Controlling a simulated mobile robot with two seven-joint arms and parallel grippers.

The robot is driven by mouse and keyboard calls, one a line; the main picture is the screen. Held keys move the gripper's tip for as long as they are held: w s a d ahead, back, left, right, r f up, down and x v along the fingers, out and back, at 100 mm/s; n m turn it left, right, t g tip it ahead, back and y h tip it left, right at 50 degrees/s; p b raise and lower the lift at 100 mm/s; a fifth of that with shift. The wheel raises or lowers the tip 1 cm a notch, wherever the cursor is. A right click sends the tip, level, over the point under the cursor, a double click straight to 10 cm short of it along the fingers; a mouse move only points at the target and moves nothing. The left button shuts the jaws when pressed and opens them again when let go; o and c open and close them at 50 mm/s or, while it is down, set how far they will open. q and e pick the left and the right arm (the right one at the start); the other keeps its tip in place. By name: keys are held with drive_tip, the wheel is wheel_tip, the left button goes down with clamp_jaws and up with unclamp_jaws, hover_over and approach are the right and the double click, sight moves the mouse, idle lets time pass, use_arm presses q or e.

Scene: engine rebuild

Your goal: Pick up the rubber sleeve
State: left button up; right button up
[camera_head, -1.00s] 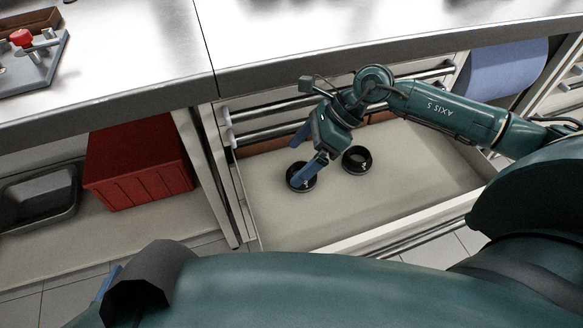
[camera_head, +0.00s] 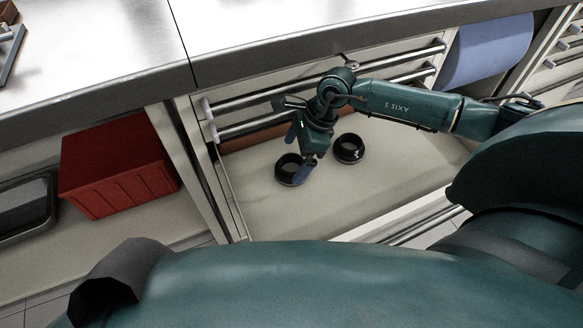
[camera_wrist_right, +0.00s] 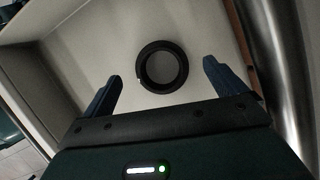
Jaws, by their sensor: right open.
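Two black ring-shaped parts lie apart on the floor of the open drawer, one on the left (camera_head: 278,172) and one on the right (camera_head: 349,158). I cannot tell from their looks which is the rubber sleeve. My right gripper (camera_head: 297,155) is over the left ring and partly covers it. In the right wrist view, one black ring (camera_wrist_right: 142,82) lies ahead of and between the open blue fingers of the right gripper (camera_wrist_right: 162,72), with nothing held. My left gripper is not in view.
The open drawer (camera_head: 330,205) has pale walls around the rings, with free floor to the right and front. The metal worktop (camera_head: 290,45) and closed drawer handles lie behind the arm. A red bin (camera_head: 118,170) and dark tray (camera_head: 25,205) sit on a shelf at left.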

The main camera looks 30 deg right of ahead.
sight(291, 162)
drive_tip(key=x, duration=0.3)
drive_tip(key=shift+f, duration=0.25)
drive_tip(key=c, duration=1)
drive_tip(key=shift+c, duration=0.4)
drive_tip(key=shift+r, duration=0.15)
